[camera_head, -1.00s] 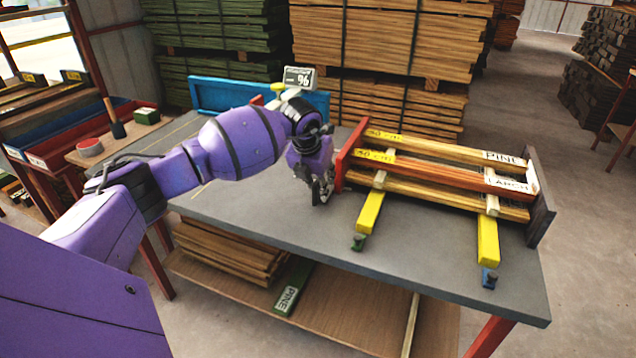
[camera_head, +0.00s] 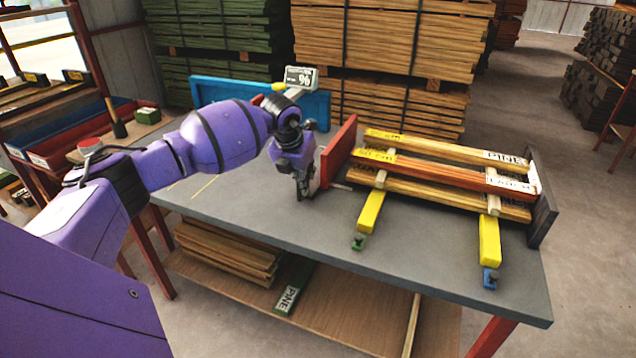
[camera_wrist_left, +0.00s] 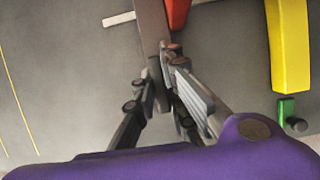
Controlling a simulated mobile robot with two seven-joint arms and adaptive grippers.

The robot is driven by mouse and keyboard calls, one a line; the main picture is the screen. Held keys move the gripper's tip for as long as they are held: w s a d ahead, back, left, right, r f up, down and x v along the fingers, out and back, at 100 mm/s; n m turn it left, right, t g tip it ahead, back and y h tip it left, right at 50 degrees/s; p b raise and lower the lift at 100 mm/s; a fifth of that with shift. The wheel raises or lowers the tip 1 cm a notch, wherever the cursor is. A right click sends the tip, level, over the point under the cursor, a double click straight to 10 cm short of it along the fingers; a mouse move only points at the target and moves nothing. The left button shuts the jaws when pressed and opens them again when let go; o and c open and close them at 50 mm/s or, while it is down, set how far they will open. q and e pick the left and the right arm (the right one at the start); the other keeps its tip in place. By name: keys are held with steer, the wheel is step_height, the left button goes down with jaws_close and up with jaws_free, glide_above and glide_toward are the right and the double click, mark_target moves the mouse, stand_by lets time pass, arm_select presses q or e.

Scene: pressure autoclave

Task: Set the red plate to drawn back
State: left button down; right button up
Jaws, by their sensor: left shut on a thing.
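My left gripper (camera_head: 304,190) is at the plate's near left end. In the left wrist view its fingers (camera_wrist_left: 164,78) are closed on a grey bar-like part (camera_wrist_left: 151,35) beside the red plate. How that part joins the plate is hidden. My right gripper is in neither view.
Several boards (camera_head: 450,172) lie across two yellow supports (camera_head: 370,212) and end at a dark plate (camera_head: 543,205). A small display (camera_head: 300,77) and blue panel (camera_head: 215,92) stand at the back. The table's front right (camera_head: 420,255) is clear.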

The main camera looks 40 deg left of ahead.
arm_select(q)
steer(key=a, duration=0.2)
steer(key=s+a, duration=0.1)
steer(key=a, duration=0.3)
steer(key=shift+s+b, duration=0.25)
steer(key=shift+b, duration=0.05)
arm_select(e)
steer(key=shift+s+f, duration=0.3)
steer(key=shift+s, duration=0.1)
arm_select(q)
steer(key=c, duration=1.8)
jaws_free()
steer(key=shift+a, duration=0.15)
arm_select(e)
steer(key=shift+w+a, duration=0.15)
